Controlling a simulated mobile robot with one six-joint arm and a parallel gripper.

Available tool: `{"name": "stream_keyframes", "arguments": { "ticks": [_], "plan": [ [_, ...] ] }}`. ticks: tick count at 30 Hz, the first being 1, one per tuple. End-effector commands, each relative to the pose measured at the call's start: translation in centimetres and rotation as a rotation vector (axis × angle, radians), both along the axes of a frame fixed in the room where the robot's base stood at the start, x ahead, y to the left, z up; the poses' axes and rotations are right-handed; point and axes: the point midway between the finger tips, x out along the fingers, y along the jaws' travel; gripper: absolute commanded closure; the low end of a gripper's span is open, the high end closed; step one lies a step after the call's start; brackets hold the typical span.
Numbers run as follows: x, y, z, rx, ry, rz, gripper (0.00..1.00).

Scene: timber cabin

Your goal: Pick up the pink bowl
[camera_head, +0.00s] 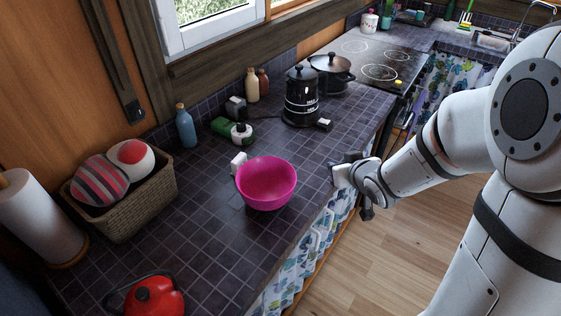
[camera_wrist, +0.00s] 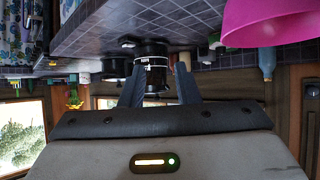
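The pink bowl (camera_head: 266,184) stands upright on the dark tiled counter (camera_head: 215,262), close to its front edge. It looks empty. My gripper (camera_head: 338,166) is to the right of the bowl, near the counter's front edge, apart from the bowl. In the wrist view, which is upside down, the two fingers of my gripper (camera_wrist: 158,84) are spread with nothing between them. The bowl (camera_wrist: 268,22) shows there at the upper right, outside the fingers and cut off by the frame edge.
A small white object (camera_head: 238,163) sits right behind the bowl. A red kettle (camera_head: 153,297) is at the near left. Counter around the bowl's front is clear.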

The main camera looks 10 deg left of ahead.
Motion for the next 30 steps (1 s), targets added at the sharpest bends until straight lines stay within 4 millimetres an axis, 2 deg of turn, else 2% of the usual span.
{"name": "stream_keyframes", "arguments": {
  "ticks": [1, 3, 7, 13, 30],
  "plan": [
    [0.0, 1.8, -1.4, 0.049, -0.006, 0.060, 0.71],
    [-0.3, 3.9, -2.3, 0.120, -0.021, 0.135, 0.71],
    [-1.1, 6.6, -3.2, 0.223, -0.031, 0.232, 0.71],
    [-1.3, 8.4, -3.7, 0.286, -0.035, 0.282, 0.71],
    [2.3, 12.7, -6.0, 0.285, -0.037, 0.283, 0.71]
  ]
}}
